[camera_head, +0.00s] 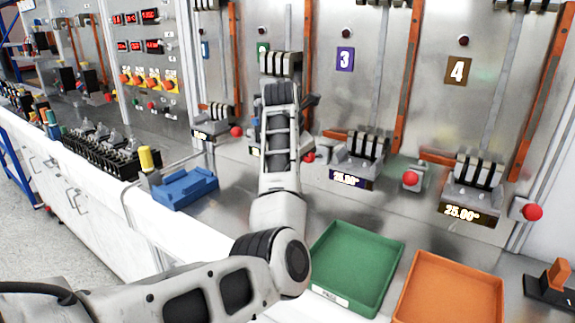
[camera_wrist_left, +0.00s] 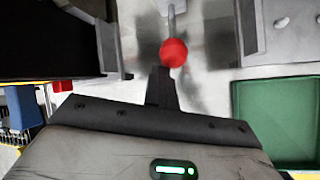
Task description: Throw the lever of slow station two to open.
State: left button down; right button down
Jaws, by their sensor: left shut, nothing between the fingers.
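Station two stands behind my left arm in the head view; its green number plate (camera_head: 263,48) is mostly covered, and its display is almost all hidden. Its lever's red knob (camera_head: 309,156) shows just right of my arm, low at the panel's foot. In the left wrist view a red knob (camera_wrist_left: 173,53) on a grey rod sits right at the tip of my left gripper (camera_wrist_left: 160,85). The gripper is shut and empty; I cannot tell whether it touches the knob. My left fingers are not clear in the head view. My right gripper is not in view.
Station three (camera_head: 358,160) and station four (camera_head: 474,190), with red knobs, stand to the right, both displays reading 25.00°. A green tray (camera_head: 318,262) and an orange tray (camera_head: 412,275) lie in front. A blue holder (camera_head: 185,190) sits left of my arm.

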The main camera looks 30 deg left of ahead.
pick_arm(q)
jog(key=shift+w+d+r, duration=0.4)
jog(key=shift+w+r, duration=0.15)
jog(key=shift+r, duration=0.2)
jog(key=shift+w+r, duration=0.1)
jog(key=shift+r, duration=0.15)
notch_tip(320, 180, up, 9)
jog(key=shift+s+d+r, duration=0.15)
jog(key=shift+s+d, duration=0.2)
jog(key=shift+s, duration=0.1)
pick_arm(e)
jog(key=shift+s+d, duration=0.1)
jog(key=shift+d, duration=0.25)
dwell(0.8)
